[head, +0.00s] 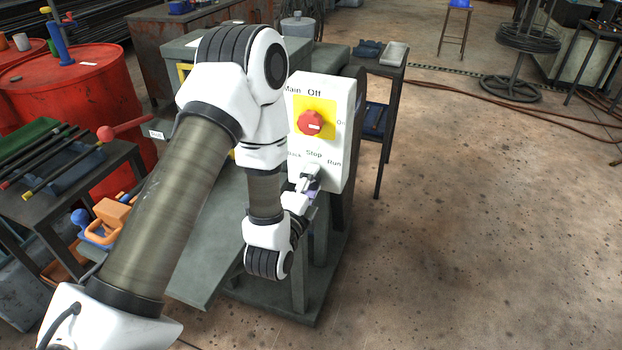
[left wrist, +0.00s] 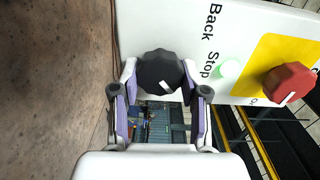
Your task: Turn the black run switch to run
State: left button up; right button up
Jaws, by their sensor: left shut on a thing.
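The switch box (head: 325,95) carries a red main switch (head: 310,122) on a yellow plate, and Back, Stop and Run labels below it. In the left wrist view the black run switch (left wrist: 160,68) sits between my left gripper's fingers (left wrist: 159,82), which are shut on its sides. Its white mark is on the lower part of the knob face, slanted. The Back and Stop labels show beside it; Run is hidden there. My right gripper is not in view.
The red main switch (left wrist: 290,83) and a pale green round spot (left wrist: 228,70) are close to the left gripper. A side table (head: 383,70) stands behind the box. A tool table (head: 60,165) and red drums (head: 85,95) are at left. The floor at right is open.

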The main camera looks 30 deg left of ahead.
pick_arm(q)
jog(key=shift+w+r, duration=0.1)
jog(key=shift+r, duration=0.05)
dwell(0.3)
jog(key=o, duration=1.2)
jog(key=shift+c, duration=0.2)
